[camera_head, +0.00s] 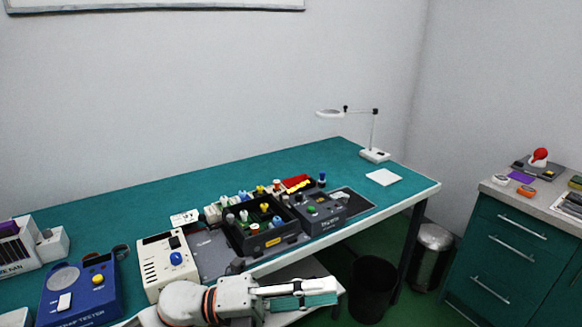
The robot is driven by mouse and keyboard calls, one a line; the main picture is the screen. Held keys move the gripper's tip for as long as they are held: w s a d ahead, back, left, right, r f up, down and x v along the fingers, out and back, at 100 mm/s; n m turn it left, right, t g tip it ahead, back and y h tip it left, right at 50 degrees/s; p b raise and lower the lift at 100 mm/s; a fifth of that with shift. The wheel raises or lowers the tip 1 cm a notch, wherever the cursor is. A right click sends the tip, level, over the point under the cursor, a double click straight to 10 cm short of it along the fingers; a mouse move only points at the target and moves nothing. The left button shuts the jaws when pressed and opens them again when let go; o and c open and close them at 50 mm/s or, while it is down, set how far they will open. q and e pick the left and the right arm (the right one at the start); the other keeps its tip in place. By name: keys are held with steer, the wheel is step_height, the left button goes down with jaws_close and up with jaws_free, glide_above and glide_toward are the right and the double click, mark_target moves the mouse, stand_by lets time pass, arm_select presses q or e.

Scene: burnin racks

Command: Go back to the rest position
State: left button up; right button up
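My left arm comes in at the bottom of the head view, in front of the bench's near edge. My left gripper (318,291) points to the right, seen from the side, below the level of the bench top. A teal patch shows along its fingers, and I cannot tell whether they are open or shut. No part of my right gripper is in view.
The teal bench (160,205) carries a black bin (270,242) of small coloured parts, a grey device (318,212), a cream device (165,265), a blue tester (80,290) and a lamp (375,155). A black bin (372,288), a metal bin (432,255) and a drawer cabinet (510,255) stand right.

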arm_select(q)
steer(key=w+a+f+n+t+y, duration=0.3)
steer(key=a+f+n+t+y, duration=0.4)
steer(key=n, duration=0.6)
steer(key=w+a+f+n+t+y, duration=0.4)
steer(key=a+f+n+t, duration=0.5)
steer(key=n, duration=0.4)
steer(key=s+a+f+n+g+y, duration=0.3)
steer(key=s+f, duration=0.5)
steer(key=f, duration=0.3)
steer(key=s+a+f+n+g+y, duration=0.3)
steer(key=s+a+f, duration=0.5)
steer(key=f, duration=0.4)
steer(key=n+y, duration=0.1)
steer(key=n, duration=0.1)
steer(key=shift+s+a+n, duration=0.15)
steer(key=shift+s+n, duration=0.2)
steer(key=shift+n, duration=0.05)
arm_select(e)
steer(key=shift+s+d+f, duration=0.35)
steer(key=shift+d+f, duration=0.15)
steer(key=shift+f, duration=0.3)
